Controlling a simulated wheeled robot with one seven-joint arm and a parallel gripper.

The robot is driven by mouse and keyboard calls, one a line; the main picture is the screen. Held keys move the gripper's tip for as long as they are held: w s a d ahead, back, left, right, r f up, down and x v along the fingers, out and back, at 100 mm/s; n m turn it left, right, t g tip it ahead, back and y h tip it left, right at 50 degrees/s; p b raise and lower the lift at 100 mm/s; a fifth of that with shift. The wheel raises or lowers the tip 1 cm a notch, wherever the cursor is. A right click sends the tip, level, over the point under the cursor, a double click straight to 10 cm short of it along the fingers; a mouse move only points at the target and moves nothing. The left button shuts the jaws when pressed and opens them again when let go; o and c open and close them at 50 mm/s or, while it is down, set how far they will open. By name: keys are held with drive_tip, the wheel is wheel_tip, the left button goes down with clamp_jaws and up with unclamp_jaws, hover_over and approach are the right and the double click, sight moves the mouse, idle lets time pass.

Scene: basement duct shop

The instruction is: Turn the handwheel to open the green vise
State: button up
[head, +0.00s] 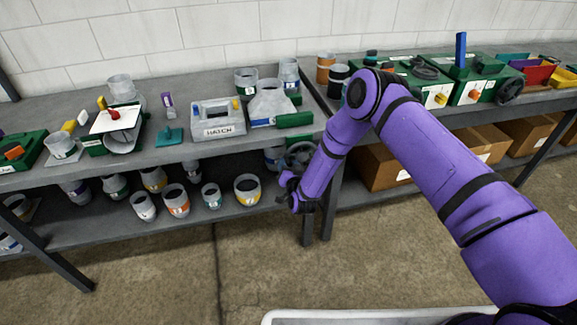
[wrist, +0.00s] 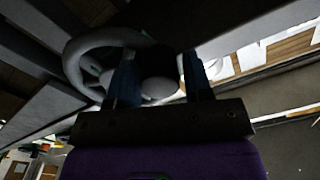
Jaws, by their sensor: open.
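The green vise (head: 294,120) sits at the front right corner of the left bench. A dark grey handwheel (head: 300,152) hangs at the bench front below it, partly hidden by my arm. My gripper (head: 287,182) is just below the handwheel, small and dark in the head view. In the wrist view the grey handwheel (wrist: 75,62) shows its curved rim at the left, and its rounded hub (wrist: 160,88) appears between the two fingers of my open gripper (wrist: 160,62). I cannot tell whether the fingers touch the wheel.
The bench's lower shelf (head: 232,222) carries several grey fittings close to my gripper. A bench leg (head: 309,222) stands just beside it. Green boxes (head: 478,85) with knobs and a black wheel stand on the right bench. The floor (head: 160,280) in front is clear.

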drive_tip(key=shift+c, duration=0.4)
clamp_jaws()
drive_tip(key=shift+f, duration=0.15)
